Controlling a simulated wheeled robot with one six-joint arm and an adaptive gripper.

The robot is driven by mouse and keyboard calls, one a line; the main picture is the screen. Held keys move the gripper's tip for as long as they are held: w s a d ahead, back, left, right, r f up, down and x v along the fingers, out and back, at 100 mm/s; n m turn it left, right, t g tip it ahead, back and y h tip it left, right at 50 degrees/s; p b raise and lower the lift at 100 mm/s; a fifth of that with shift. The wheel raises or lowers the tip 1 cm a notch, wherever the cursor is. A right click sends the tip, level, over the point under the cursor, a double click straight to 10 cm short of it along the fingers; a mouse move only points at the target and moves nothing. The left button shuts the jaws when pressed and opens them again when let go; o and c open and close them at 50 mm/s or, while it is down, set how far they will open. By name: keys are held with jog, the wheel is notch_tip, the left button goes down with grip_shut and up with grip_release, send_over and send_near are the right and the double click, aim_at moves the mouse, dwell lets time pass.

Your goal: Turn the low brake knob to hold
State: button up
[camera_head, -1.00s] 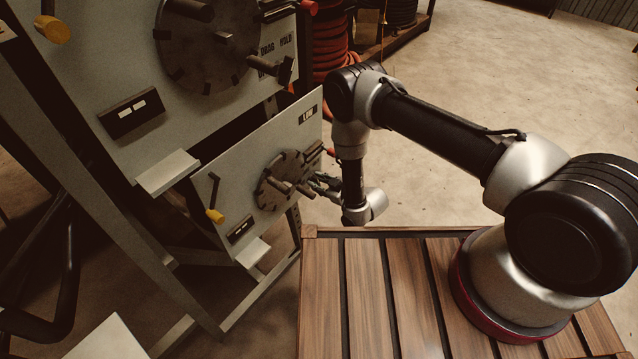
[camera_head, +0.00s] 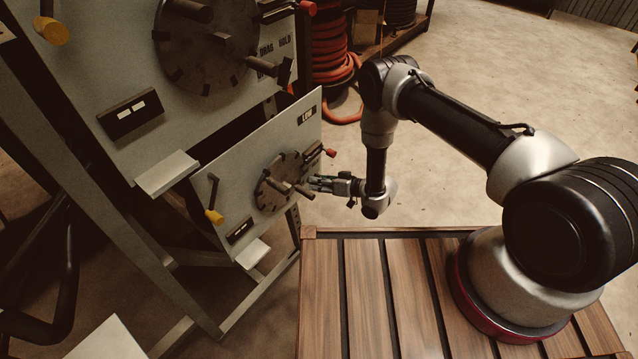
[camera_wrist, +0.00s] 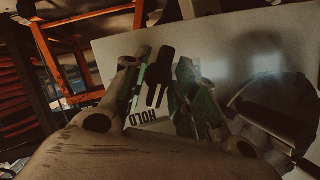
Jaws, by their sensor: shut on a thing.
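The low brake knob (camera_wrist: 160,76) is a dark, narrow piece between the green-padded fingers in the wrist view. My gripper (camera_head: 313,184) is shut on it at the right side of the lower panel; it also shows in the wrist view (camera_wrist: 166,88). In the head view the gripper covers the knob. A HOLD label (camera_wrist: 145,118) shows upside down between the fingers. The other markings around the knob are hidden, so its exact setting cannot be told. The lower panel (camera_head: 270,140) carries a LOW label (camera_head: 307,116).
A dark spoked wheel (camera_head: 283,180) with protruding pegs is just left of my gripper. A red-tipped lever (camera_head: 331,153) sits just above it. A yellow-handled crank (camera_head: 214,215) is farther left. Open floor (camera_head: 440,190) lies right.

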dwell(0.4)
jog(key=o, duration=0.7)
jog(key=shift+d, duration=0.1)
jog(key=v, duration=1.2)
jog(key=shift+w+f, duration=0.1)
